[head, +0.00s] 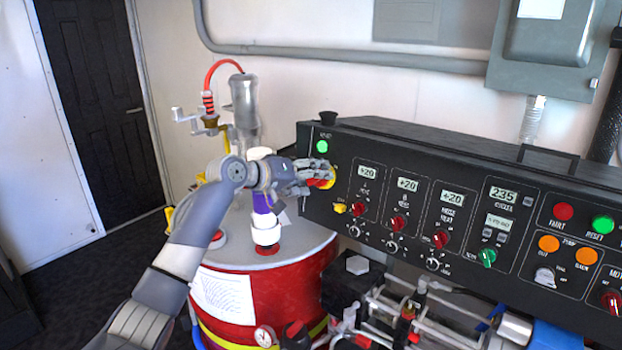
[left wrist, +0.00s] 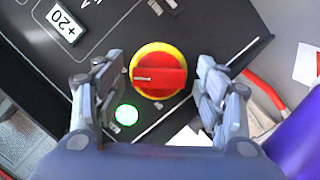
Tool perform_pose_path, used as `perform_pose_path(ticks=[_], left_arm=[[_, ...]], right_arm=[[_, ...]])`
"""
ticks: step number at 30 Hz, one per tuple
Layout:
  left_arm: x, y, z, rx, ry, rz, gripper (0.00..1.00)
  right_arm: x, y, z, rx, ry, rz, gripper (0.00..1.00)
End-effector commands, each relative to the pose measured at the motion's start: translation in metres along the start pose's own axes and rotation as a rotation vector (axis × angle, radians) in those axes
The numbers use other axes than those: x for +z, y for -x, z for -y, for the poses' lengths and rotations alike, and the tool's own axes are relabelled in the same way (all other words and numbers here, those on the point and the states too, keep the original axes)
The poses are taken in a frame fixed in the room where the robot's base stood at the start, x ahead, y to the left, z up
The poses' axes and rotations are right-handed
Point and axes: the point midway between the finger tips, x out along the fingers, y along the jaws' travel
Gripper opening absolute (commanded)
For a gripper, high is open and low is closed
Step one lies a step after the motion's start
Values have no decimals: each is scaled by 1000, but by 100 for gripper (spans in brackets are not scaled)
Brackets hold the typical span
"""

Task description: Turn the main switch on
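The main switch (left wrist: 158,72) is a red knob on a round yellow plate at the left end of the black control panel (head: 400,245). In the left wrist view its knob bar lies across the picture. In the head view the switch (head: 331,177) is partly hidden behind my left gripper (head: 312,177). In the left wrist view my left gripper (left wrist: 162,90) is open, with one finger on each side of the switch and visible gaps to it. A lit green lamp (left wrist: 126,115) sits beside the switch; it also shows in the head view (head: 322,146). My right gripper is not in view.
A red drum (head: 250,295) with bottles and fittings on top stands below my left arm. Several red knobs, displays reading +20 and a 235 display (head: 503,194) line the panel. Pipes and valves (head: 415,310) sit below the panel. A grey box (head: 555,45) hangs on the wall.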

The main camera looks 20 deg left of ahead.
Motion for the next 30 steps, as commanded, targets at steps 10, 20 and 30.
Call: perform_pose_path(ticks=[10, 20, 30], left_arm=[[-1, 12, 0, 1, 0, -3, 65], [-1, 75, 1, -2, -1, -3, 65], [0, 118, 1, 0, 0, 0, 65]], right_arm=[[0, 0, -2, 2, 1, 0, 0], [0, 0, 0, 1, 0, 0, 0], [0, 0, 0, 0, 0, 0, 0]])
